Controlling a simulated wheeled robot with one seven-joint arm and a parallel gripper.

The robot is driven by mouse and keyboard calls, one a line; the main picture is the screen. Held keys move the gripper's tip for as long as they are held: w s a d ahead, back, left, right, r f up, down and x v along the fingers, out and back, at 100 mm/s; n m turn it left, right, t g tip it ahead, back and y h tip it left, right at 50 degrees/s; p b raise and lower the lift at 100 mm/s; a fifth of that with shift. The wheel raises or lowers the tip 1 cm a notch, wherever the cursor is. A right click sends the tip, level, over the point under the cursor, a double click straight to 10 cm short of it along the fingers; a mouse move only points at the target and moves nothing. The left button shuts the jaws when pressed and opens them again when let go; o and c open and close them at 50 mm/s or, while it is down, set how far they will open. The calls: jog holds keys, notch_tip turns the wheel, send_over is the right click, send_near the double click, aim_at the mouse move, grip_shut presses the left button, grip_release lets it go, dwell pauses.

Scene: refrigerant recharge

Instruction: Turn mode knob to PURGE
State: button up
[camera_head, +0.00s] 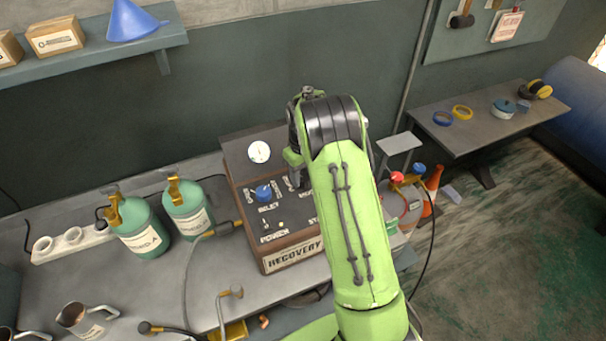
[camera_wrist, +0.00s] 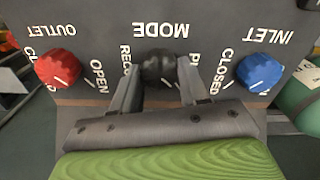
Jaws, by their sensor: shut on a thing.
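The black mode knob (camera_wrist: 160,67) sits under the MODE label in the middle of the panel, upside down in the wrist view. My gripper (camera_wrist: 160,88) has one finger on each side of the knob and is shut on it. The fingers partly cover the labels beside it, which show only as "REC" and "P". A white pointer line shows on the knob, but its exact heading is hard to tell. In the head view, the recovery machine (camera_head: 293,257) stands on the bench. My arm hides the mode knob and my gripper there.
The red outlet knob (camera_wrist: 58,68) and blue inlet knob (camera_wrist: 260,72) flank the mode knob closely, each with OPEN or CLOSED labels near it. Two green cylinders (camera_head: 145,238) (camera_head: 188,212) stand left of the machine. A hose (camera_head: 187,272) lies on the bench.

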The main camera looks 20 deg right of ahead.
aim_at(303, 176)
dwell(0.3)
jog(key=o, duration=1.1)
jog(key=shift+c, duration=0.2)
notch_tip(303, 176, up, 16)
jog(key=p, duration=0.1)
jog(key=shift+f, duration=0.1)
